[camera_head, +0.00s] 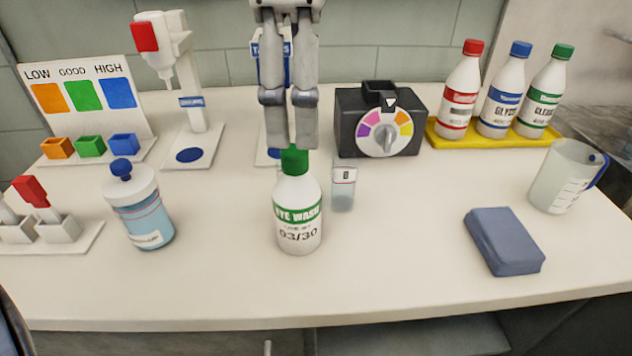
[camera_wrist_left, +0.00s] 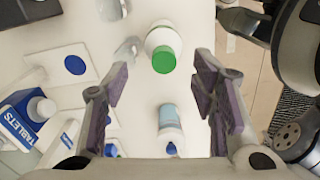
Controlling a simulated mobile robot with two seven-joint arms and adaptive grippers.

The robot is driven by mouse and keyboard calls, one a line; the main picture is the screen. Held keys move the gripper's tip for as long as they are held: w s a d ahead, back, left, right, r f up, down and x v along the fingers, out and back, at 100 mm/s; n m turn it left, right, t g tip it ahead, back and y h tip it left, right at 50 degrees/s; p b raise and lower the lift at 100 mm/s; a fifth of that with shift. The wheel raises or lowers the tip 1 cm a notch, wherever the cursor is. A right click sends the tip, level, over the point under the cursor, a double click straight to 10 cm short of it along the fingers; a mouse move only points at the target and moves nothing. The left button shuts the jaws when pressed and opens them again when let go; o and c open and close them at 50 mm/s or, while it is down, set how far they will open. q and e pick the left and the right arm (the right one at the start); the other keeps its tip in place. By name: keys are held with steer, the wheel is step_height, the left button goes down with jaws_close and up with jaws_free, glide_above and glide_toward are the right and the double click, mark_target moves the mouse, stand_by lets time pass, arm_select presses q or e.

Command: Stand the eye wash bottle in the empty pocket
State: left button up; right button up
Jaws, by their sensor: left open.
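The eye wash bottle (camera_head: 298,222), white with a green band and green cap, stands upright on the white counter at the middle of the head view. My left gripper (camera_head: 291,140) points down at its cap, with the fingertips close to the cap's top. In the left wrist view the green cap (camera_wrist_left: 164,60) shows between and just beyond the parted fingers (camera_wrist_left: 163,78). The left gripper is open and holds nothing. Whether the fingers touch the cap is unclear. I cannot make out an empty pocket in either view. My right gripper is not recognisable.
A yellow tray (camera_head: 433,137) at the back right holds three capped bottles. A small clear container (camera_head: 343,190) stands close beside the bottle. A blue-liquid jar (camera_head: 142,215) is left, a blue block (camera_head: 504,241) and a jug (camera_head: 566,180) right. The front counter is clear.

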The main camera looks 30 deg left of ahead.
mark_target(297, 183)
arm_select(q)
steer(key=f, duration=0.9)
steer(key=shift+s+a, duration=0.15)
steer(key=shift+s, duration=0.25)
steer(key=shift+w+f, duration=0.1)
steer(key=shift+f, duration=0.3)
steer(key=c, duration=1.2)
